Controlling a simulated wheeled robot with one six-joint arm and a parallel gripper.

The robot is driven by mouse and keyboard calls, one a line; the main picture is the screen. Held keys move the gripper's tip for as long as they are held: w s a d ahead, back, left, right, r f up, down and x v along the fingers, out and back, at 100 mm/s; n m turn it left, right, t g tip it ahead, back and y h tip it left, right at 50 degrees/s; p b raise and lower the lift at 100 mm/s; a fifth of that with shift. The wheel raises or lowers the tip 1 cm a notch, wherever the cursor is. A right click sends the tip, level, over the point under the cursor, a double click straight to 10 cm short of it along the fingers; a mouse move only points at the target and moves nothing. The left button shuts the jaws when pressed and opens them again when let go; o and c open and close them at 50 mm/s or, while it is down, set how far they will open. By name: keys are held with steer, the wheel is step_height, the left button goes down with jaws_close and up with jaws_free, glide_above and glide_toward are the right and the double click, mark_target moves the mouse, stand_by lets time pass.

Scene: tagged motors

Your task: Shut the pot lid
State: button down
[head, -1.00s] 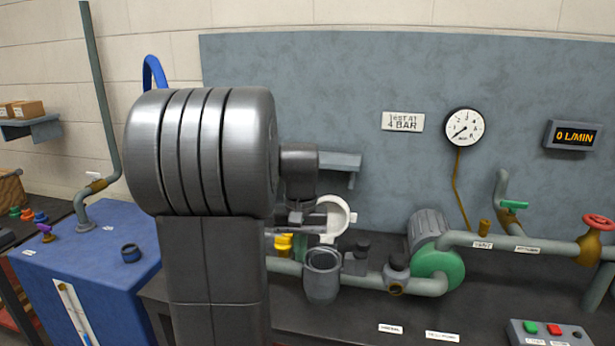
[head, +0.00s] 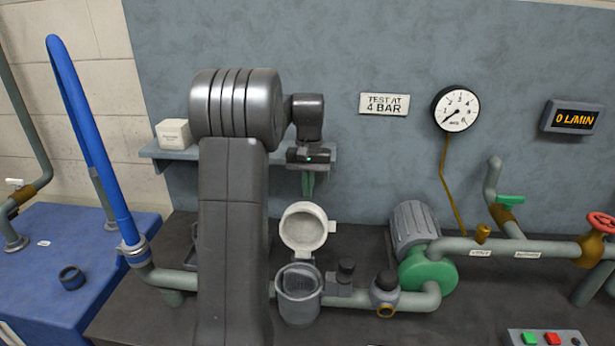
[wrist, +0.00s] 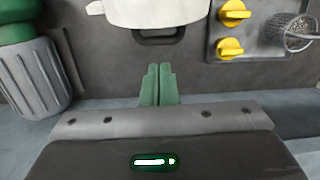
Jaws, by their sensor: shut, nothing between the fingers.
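The grey pot (head: 298,308) stands on the dark bench in the pipe line, its mouth open upward. Its round white lid (head: 304,228) is swung up and stands open behind the mouth, with a small tab at its right. The lid also shows at the top of the wrist view (wrist: 158,12), cut off by the frame edge. My gripper (head: 308,184) is above and behind the lid, pointing down, close to the wall panel. Its green fingers (wrist: 158,85) are together and empty, apart from the lid. The pot body is out of the wrist view.
A small shelf (head: 160,152) with a white box (head: 174,134) is on the wall near my gripper. Right of the pot are a green-and-grey motor (head: 413,227) and pipes. Yellow knobs (wrist: 230,48) and a wire basket (wrist: 298,33) show in the wrist view.

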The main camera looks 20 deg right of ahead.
mark_target(309, 227)
steer(key=f, duration=0.5)
steer(key=shift+s+a, duration=0.2)
steer(key=shift+s+a+r+t+h+b, duration=0.2)
steer(key=shift+r+t+h+b, duration=0.1)
steer(key=shift+t+b, duration=0.1)
steer(key=shift+s+r, duration=0.1)
